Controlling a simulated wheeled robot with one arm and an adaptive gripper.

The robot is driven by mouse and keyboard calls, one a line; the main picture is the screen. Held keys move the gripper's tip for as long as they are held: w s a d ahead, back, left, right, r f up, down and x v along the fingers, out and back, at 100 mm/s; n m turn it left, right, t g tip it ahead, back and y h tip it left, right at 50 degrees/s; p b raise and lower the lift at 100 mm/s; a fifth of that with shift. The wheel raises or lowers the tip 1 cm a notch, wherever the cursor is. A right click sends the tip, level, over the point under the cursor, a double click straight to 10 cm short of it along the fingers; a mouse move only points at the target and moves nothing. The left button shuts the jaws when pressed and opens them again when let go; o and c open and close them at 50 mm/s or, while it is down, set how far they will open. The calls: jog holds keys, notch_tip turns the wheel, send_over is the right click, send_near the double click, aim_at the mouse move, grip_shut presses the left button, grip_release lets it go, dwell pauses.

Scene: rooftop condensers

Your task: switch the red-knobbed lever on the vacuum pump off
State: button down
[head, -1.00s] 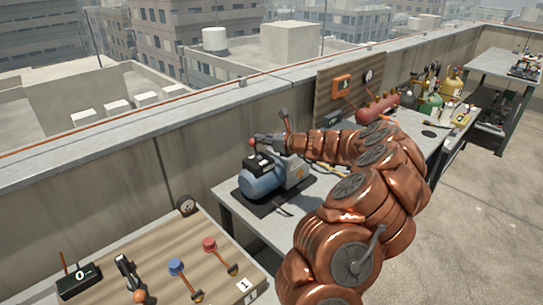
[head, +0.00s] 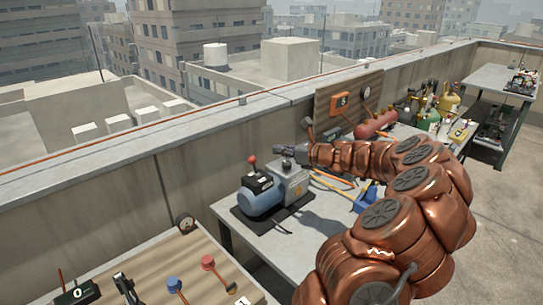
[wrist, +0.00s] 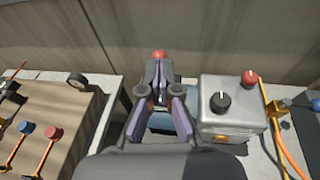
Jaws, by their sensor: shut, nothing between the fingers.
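The vacuum pump (head: 262,200) is a blue cylinder with a grey box, standing on a black mat on the bench. Its red-knobbed lever (head: 252,161) stands up from the black top part, leaning slightly left in the head view. In the wrist view my shut fingers (wrist: 160,72) point at a red knob (wrist: 159,54) just beyond the tips. The fingers hide the lever's stem there. The pump's grey box (wrist: 230,115) shows at right.
A wooden lever panel (head: 150,270) is at front left. A board with an orange box (head: 341,104) stands behind. The concrete parapet runs behind the bench.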

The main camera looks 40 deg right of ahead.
jog(key=s+r, duration=0.1)
jog(key=s+d+r, duration=0.1)
jog(key=s, duration=0.1)
jog(key=shift+s+r+b, duration=0.2)
jog(key=shift+b, duration=0.15)
dwell(0.3)
